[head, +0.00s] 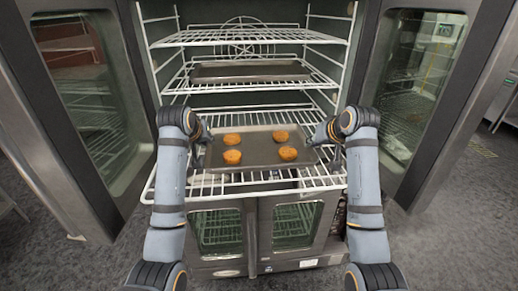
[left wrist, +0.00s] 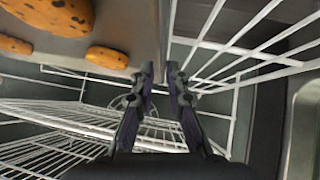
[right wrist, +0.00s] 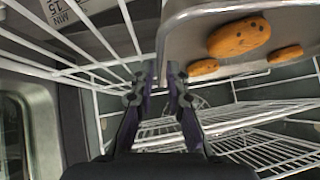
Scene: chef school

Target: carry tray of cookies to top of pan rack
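The dark metal tray (head: 256,150) holds several round orange-brown cookies (head: 231,139) and is level at the pulled-out lower oven rack. I cannot tell whether it touches the rack. My left gripper (head: 207,140) is at the tray's left edge, with the rim between its close-set fingers (left wrist: 160,75). My right gripper (head: 316,138) is at the right edge, with the rim between its close-set fingers (right wrist: 164,75). The tray also shows in the left wrist view (left wrist: 125,30) and the right wrist view (right wrist: 185,35). No pan rack is identifiable.
The oven stands open, its left door (head: 30,110) and right door (head: 468,110) swung wide on both sides. A second dark tray (head: 250,72) sits on the wire rack behind and above. Lower oven doors (head: 243,235) are below. Grey floor (head: 460,250) is clear at right.

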